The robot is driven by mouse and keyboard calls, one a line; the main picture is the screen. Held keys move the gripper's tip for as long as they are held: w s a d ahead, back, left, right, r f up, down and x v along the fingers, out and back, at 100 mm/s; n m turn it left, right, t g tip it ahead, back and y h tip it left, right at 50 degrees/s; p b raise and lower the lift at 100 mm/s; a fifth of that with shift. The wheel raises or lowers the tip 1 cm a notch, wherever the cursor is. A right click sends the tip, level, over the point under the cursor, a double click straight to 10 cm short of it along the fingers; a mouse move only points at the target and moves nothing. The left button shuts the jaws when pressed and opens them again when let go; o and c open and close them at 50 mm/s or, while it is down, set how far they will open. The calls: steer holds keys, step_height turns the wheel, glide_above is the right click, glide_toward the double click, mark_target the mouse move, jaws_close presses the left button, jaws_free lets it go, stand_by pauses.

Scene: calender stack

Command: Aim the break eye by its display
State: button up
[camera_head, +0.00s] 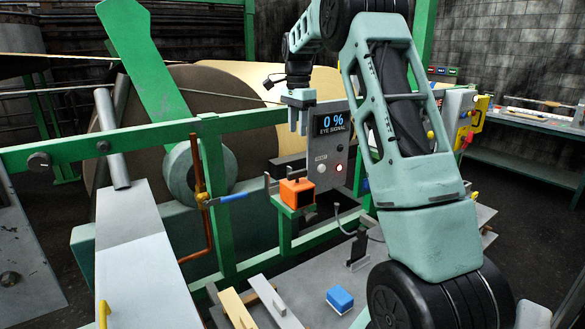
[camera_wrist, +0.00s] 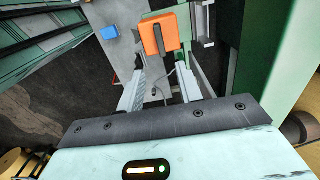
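The break eye appears to be the orange box (camera_head: 297,192) on a green bracket at the green rail; its dark face shows at the front right. In the wrist view the orange box (camera_wrist: 153,38) lies just beyond the fingertips. The display (camera_head: 332,121) behind it reads "0 %" and "EYE SIGNAL". My gripper (camera_head: 298,130) points down above the orange box, with a visible gap. In the wrist view my gripper (camera_wrist: 160,68) has its two fingers apart, with nothing held.
A green rail (camera_head: 150,140) runs across in front of the large roll (camera_head: 205,90). A blue-handled valve (camera_head: 232,197) on a copper pipe is left of the orange box. A blue block (camera_head: 340,299) lies on the grey surface below. A workbench (camera_head: 530,123) stands at right.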

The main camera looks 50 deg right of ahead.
mark_target(297, 171)
step_height(297, 171, down, 14)
steer(key=p, duration=0.3)
steer(key=shift+r, duration=0.1)
jaws_close()
